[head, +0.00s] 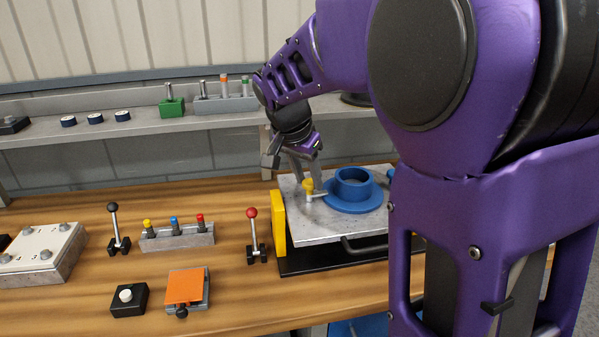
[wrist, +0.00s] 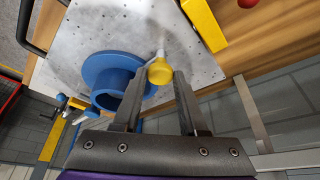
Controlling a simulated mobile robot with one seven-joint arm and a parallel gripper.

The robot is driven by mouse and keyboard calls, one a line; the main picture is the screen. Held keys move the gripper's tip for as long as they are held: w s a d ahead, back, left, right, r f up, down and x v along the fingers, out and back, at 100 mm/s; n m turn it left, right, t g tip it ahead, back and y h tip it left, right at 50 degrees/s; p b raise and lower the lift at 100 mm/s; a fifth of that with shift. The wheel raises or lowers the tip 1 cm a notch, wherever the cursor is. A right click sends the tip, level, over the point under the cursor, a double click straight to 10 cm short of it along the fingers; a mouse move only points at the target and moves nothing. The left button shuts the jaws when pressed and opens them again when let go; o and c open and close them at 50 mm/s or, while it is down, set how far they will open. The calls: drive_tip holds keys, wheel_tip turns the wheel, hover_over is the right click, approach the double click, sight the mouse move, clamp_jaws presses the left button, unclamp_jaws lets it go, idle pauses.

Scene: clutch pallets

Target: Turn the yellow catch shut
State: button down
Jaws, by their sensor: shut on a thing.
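The yellow catch (head: 308,186) has a round yellow knob on a short grey lever, on a grey metal plate (head: 300,215) beside a blue flanged ring (head: 352,202). In the wrist view the yellow knob (wrist: 160,72) sits between the fingertips, and its lever points away toward the plate. My gripper (head: 306,172) reaches down from above, its fingers closed about the knob; it also shows in the wrist view (wrist: 161,80). The blue ring (wrist: 108,75) lies just left of the fingers there. My arm hides part of the plate's right side in the head view.
A yellow upright bar (head: 278,225) stands at the plate's left edge. A red-knobbed lever (head: 252,228) is left of it. A block with coloured pegs (head: 178,236) and an orange-topped box (head: 188,288) stand farther left. A dark handle (head: 362,246) is at the plate's front.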

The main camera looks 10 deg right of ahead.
drive_tip(key=shift+c, duration=2.3)
unclamp_jaws()
drive_tip(key=p+v, duration=0.2)
drive_tip(key=v, duration=1.5)
drive_tip(key=shift+r, duration=0.2)
drive_tip(key=shift+s, duration=0.1)
